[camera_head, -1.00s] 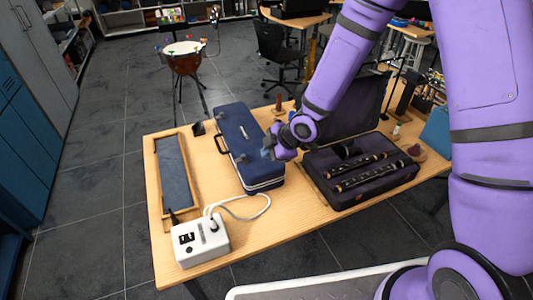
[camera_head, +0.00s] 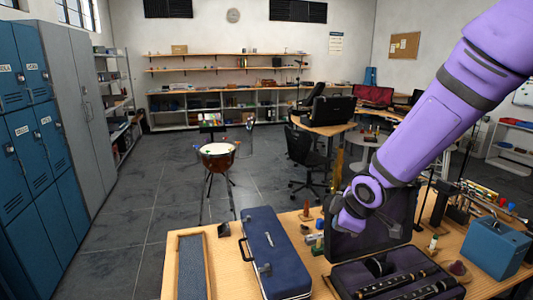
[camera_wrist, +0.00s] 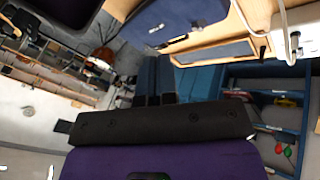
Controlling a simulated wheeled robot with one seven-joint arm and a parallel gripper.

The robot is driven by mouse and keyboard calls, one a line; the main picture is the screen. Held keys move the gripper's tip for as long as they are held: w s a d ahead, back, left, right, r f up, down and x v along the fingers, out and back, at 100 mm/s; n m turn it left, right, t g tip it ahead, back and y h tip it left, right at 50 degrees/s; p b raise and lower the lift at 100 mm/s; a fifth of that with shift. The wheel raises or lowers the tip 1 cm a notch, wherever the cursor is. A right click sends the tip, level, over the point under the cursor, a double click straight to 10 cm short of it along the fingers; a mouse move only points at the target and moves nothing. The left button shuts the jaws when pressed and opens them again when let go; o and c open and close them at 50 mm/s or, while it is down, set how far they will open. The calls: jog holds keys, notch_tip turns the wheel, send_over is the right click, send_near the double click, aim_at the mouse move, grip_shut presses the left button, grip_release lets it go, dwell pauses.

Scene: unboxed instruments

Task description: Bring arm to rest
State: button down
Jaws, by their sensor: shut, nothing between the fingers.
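My purple arm (camera_head: 435,125) reaches in from the upper right and bends down at the wrist. My gripper (camera_head: 346,222) is small and partly hidden behind the wrist, in front of the raised lid of the open instrument case (camera_head: 395,241). It is shut and holds nothing. In the wrist view, a dark bar of the hand (camera_wrist: 165,126) and a purple part cross the lower half. The closed blue case (camera_head: 275,255) lies on the table to the left of the gripper, and the two are apart.
The wooden table (camera_head: 233,277) also bears a framed dark panel (camera_head: 192,268), small bottles and a blue box (camera_head: 497,249). Black clarinet parts (camera_head: 410,290) lie in the open case. A drum (camera_head: 218,156) and office chair (camera_head: 306,157) stand beyond. Floor at left is clear.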

jog(key=s+d+r+m+h, duration=0.1)
jog(key=s+d+r+m, duration=0.4)
jog(key=s+r, duration=0.35)
jog(key=s+d+r+m+h, duration=0.2)
jog(key=s+d+r+m, duration=0.35)
jog(key=s+r, duration=0.3)
jog(key=s+d+r+m+y, duration=0.1)
jog(key=s+r+m, duration=0.1)
jog(key=s, duration=0.6)
jog(key=shift+s+d+r+m+g, duration=0.2)
jog(key=shift+s+r+m+g, duration=0.15)
jog(key=shift+m, duration=0.5)
